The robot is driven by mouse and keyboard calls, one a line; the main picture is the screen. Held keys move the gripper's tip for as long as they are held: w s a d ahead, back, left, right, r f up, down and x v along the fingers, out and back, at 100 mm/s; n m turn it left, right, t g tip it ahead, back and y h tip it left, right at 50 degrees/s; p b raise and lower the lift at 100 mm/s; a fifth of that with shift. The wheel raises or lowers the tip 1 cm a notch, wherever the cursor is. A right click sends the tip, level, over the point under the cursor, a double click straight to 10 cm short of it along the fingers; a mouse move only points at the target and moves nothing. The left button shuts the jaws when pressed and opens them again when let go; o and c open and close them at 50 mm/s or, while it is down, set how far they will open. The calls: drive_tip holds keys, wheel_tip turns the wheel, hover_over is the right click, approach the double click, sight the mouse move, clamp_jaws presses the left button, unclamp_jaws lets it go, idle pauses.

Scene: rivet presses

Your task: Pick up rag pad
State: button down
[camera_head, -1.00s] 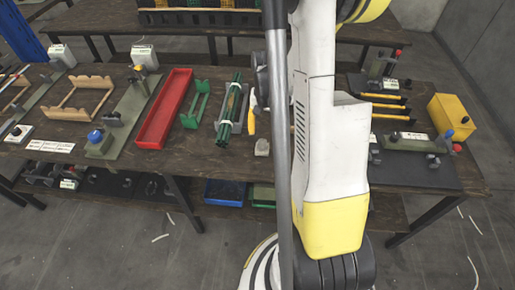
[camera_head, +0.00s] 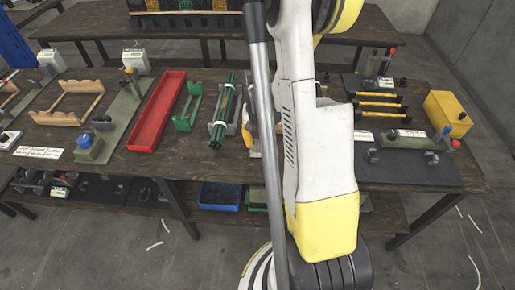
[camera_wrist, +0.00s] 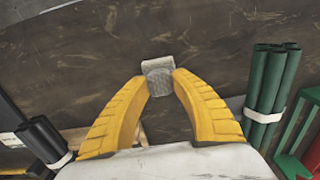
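A small grey pad (camera_wrist: 158,68), which I take for the rag pad, lies on the dark wooden table in the wrist view. My gripper (camera_wrist: 161,80) has two curved yellow fingers pointing at it. The fingertips are apart, one on each side of the pad's near part. No clear squeeze on the pad shows, and I cannot tell whether the tips touch it. In the head view a yellow finger (camera_head: 248,139) shows low over the table, left of my arm. The pad is mostly hidden there.
Bundled green rods (camera_head: 222,122) in a holder stand close beside the gripper; they also show in the wrist view (camera_wrist: 273,85). Black rods (camera_wrist: 43,140) lie on the other side. A red tray (camera_head: 157,112), a green stand (camera_head: 185,112) and a yellow box (camera_head: 447,113) are farther off.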

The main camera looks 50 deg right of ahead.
sight(259, 142)
drive_tip(key=shift+r, duration=0.1)
idle(0.3)
drive_tip(key=shift+r+p, duration=0.3)
drive_tip(key=shift+r, duration=0.05)
drive_tip(key=r+p, duration=0.1)
drive_tip(key=r, duration=0.1)
drive_tip(key=r+p, duration=0.1)
drive_tip(key=r, duration=0.1)
drive_tip(key=shift+s+d, duration=0.2)
drive_tip(key=s+d+r+p, duration=0.3)
drive_tip(key=s+d+r, duration=0.3)
drive_tip(key=s+d, duration=0.1)
drive_tip(key=shift+s+d+p, duration=0.25)
drive_tip(key=shift+d+p, duration=0.05)
drive_tip(key=shift+d, duration=0.35)
drive_tip(key=c, duration=2.1)
unclamp_jaws()
clamp_jaws()
